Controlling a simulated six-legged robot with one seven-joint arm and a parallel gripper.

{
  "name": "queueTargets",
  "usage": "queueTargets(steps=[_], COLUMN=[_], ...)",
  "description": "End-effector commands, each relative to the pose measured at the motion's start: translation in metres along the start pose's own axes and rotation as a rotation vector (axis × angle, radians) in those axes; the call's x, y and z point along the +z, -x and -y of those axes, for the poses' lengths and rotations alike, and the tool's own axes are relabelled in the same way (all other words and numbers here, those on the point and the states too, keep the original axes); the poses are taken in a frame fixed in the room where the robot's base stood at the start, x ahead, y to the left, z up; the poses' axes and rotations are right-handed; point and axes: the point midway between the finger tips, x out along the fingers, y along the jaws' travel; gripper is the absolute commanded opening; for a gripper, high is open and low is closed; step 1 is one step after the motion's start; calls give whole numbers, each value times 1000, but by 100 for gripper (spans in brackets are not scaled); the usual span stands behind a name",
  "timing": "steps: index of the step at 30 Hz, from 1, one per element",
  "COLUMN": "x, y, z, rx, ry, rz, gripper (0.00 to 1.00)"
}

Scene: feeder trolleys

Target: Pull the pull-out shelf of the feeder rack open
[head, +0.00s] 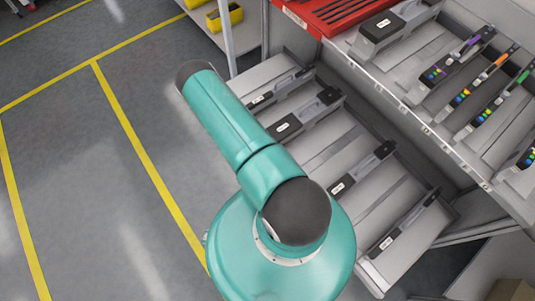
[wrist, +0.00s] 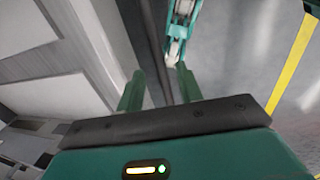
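The feeder rack fills the right of the head view. Its lower pull-out shelf (head: 375,212) is pale grey, slants down toward the lower left and sticks out from under the upper shelf (head: 425,95). My teal arm covers part of its left side. My gripper is hidden behind my arm in the head view. In the wrist view my gripper (wrist: 158,78) has two teal fingers standing apart with nothing clasped. A dark grey band (wrist: 148,45) runs behind and between the fingers, beside pale panels (wrist: 75,50). I cannot tell whether the fingers touch it.
Several black-and-grey feeders (head: 305,118) lie on the lower shelf. More, with coloured parts, lie on the upper shelf beside a red tray (head: 330,12). A yellow bin (head: 224,18) stands at the back near a post. Grey floor (head: 70,170) with yellow lines is clear at left.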

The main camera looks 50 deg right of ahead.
Motion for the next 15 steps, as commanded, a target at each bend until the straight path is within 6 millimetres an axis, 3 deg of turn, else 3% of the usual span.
queueTargets(steps=[15], x=[-1], y=[98], z=[-1], rx=[1], ry=[0], rz=[-3], gripper=[36])
